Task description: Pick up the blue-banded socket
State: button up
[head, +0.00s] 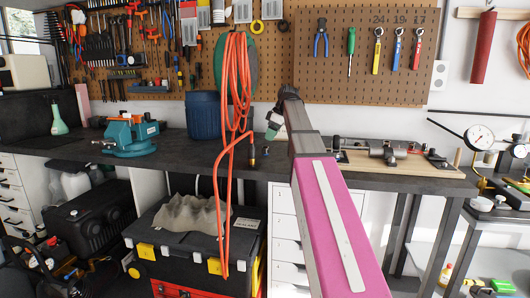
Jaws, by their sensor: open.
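A small dark piece with a blue tint (266,152) stands on the dark workbench top (185,150), just right of the orange hose's end fitting. It is too small to make out a band clearly, but it fits the blue-banded socket. My arm reaches in from the bottom right, and my gripper (270,136) hangs from its far end, pointing down above the bench. It is small in the head view and partly dark. It is open and appears a little above the blue-tinted piece, apart from it.
An orange hose (230,130) hangs close by on the left, its brass-and-black fitting (252,160) near the bench edge. A blue bin (203,115) and teal vise (130,137) stand further left. A metal fixture on a wooden board (390,152) lies right of my arm.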

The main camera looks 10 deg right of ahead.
aim_at(265, 148)
jog(key=x, duration=0.7)
jog(key=shift+w+a+f, duration=0.1)
jog(key=shift+w+f, duration=0.1)
jog(key=shift+f, duration=0.05)
jog(key=c, duration=1)
